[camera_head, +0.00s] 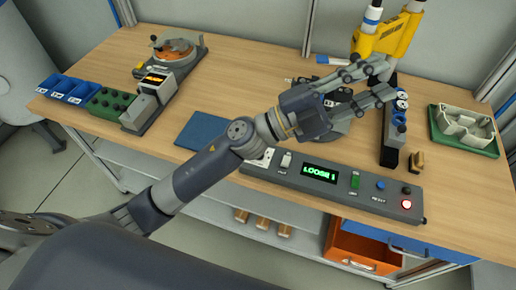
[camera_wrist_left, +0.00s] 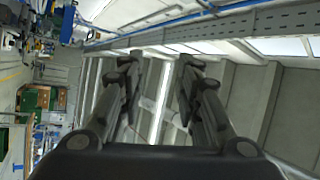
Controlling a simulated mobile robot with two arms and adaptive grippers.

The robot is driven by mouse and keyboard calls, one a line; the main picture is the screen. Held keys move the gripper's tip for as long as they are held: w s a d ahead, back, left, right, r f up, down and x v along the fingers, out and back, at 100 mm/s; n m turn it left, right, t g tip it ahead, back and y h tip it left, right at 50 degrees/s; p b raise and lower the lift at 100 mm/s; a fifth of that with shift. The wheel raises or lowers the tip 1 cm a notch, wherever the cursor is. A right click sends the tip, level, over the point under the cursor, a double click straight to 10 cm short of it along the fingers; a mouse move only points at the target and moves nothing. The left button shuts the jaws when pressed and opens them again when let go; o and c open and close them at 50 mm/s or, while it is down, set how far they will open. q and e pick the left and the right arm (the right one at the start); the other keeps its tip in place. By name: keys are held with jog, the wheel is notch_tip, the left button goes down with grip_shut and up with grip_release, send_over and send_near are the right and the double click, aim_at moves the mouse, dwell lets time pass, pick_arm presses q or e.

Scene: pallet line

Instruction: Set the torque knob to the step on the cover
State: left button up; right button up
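My left gripper (camera_head: 388,80) reaches in from the left over the back middle of the bench. Its fingers are spread with nothing between them; in the left wrist view the gripper (camera_wrist_left: 157,62) is also open and empty. Just right of the fingers stands a dark upright block (camera_head: 390,140) with a small round white-and-dark part (camera_head: 402,102) on top; I cannot tell whether this is the torque knob. No step mark is readable. A pale moulded part (camera_head: 466,128), possibly the cover, lies in a green tray (camera_head: 463,149). My right gripper is not in view.
A grey control box (camera_head: 330,191) with a green display (camera_head: 320,173), seemingly reading "LOOSE 1", stands at the front edge. A yellow tool holder (camera_head: 385,38) rises behind the gripper. Blue bins (camera_head: 68,89) stand left. A blue mat (camera_head: 205,132) lies under my arm. An orange drawer (camera_head: 362,252) is open below.

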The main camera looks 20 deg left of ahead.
pick_arm(q)
jog(key=s+d+f+m+g+y, duration=0.1)
jog(key=s+d+f+m+g, duration=0.35)
jog(key=m+g, duration=0.5)
jog(key=a+f+m+g+y, duration=0.3)
jog(key=f+y, duration=0.6)
jog(key=f, duration=0.3)
jog(key=w+a+f+n+t+y, duration=0.15)
jog(key=w+a+y, duration=0.3)
jog(key=a, duration=0.65)
jog(key=w+a+f+n+y, duration=0.1)
jog(key=w+a+f+y, duration=0.2)
jog(key=a+y, duration=0.55)
jog(key=f+p, duration=0.1)
jog(key=f, duration=0.2)
jog(key=a+f+h+p, duration=0.1)
jog(key=f, duration=0.2)
jog(key=a+f+h+p, duration=0.1)
jog(key=f, duration=0.2)
jog(key=shift+s+a, duration=0.15)
jog(key=shift+f, duration=0.5)
jog(key=shift+c, duration=0.3)
